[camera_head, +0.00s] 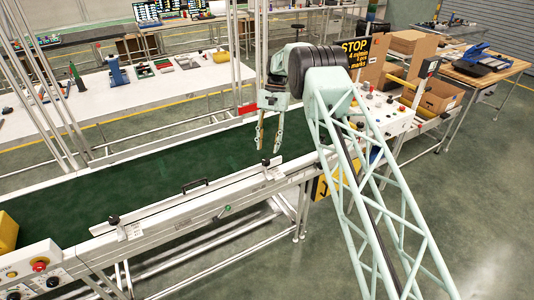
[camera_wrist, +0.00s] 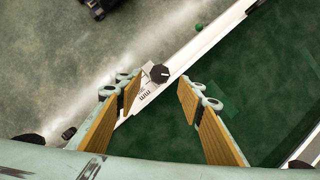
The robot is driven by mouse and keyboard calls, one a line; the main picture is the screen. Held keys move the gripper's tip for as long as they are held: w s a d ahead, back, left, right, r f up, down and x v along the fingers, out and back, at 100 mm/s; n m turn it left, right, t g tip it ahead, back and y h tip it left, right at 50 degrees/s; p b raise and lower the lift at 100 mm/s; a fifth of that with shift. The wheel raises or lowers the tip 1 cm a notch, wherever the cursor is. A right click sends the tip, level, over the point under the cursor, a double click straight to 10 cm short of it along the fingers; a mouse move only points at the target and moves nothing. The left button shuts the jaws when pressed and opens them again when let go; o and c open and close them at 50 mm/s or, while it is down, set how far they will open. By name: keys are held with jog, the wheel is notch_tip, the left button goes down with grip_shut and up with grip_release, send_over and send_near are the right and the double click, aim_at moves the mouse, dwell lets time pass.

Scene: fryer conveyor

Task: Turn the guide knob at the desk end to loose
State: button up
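A black guide knob (camera_head: 266,161) sits on the near guide rail of the green conveyor, towards the control desk (camera_head: 385,112). In the wrist view the knob (camera_wrist: 159,73) stands on a white plate (camera_wrist: 145,95) with dark markings too small to read. A second black knob (camera_head: 113,219) is further left on the same rail. My gripper (camera_head: 269,148) points down just above the right knob. In the wrist view my gripper (camera_wrist: 158,92) is open and empty, its wood-coloured fingers on either side of the knob. I cannot tell which setting the knob points at.
The green belt (camera_head: 170,165) is mostly clear, with a yellow block (camera_head: 7,232) at its left end. A black handle (camera_head: 195,184) stands on the guide rail. A control box (camera_head: 32,272) with a red button is at lower left. Cardboard boxes (camera_head: 410,42) stand behind the desk.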

jog(key=v, duration=0.6)
jog(key=shift+f, duration=0.1)
dwell(0.5)
